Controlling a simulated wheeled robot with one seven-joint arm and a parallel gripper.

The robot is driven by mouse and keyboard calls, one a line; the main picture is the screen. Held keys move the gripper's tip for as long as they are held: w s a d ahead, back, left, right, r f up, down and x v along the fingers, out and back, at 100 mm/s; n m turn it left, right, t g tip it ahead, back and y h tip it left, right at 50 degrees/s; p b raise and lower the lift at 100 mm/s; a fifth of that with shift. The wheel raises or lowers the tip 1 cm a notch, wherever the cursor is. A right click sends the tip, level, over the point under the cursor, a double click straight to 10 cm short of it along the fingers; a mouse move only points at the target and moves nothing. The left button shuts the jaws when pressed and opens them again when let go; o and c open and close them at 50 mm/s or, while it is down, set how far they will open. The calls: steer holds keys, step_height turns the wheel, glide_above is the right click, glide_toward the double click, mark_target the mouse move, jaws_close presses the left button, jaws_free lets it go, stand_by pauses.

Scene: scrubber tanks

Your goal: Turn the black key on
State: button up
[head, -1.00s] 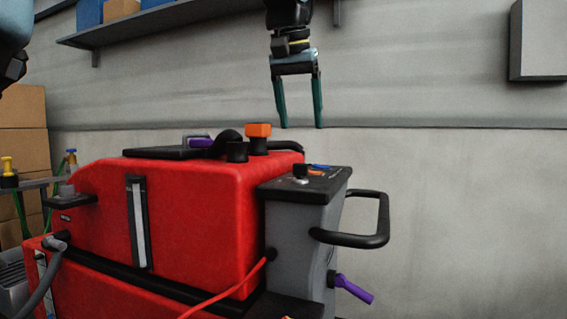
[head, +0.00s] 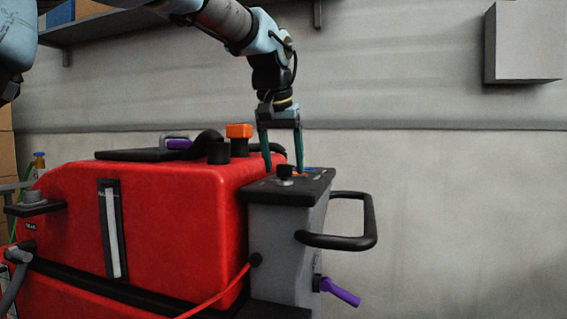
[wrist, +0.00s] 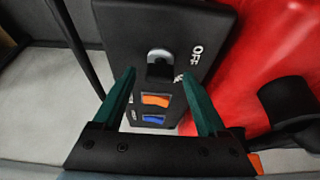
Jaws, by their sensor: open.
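The black key (head: 285,171) stands in a round grey lock on top of the grey control console (head: 283,216). A second label is partly hidden by a finger. My gripper (head: 284,166) points down over the console, open, with its fingers at either side of the key in the picture. In the wrist view my gripper (wrist: 158,76) holds nothing. I cannot tell whether a finger touches the key.
An orange switch (wrist: 156,100) and a blue switch (wrist: 153,119) sit on the same panel. The red tank (head: 170,215) adjoins the console, with an orange-topped knob (head: 239,131). A black handle (head: 370,222) and purple lever (head: 340,292) stick out right.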

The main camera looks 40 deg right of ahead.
jaws_close()
stand_by(0.7)
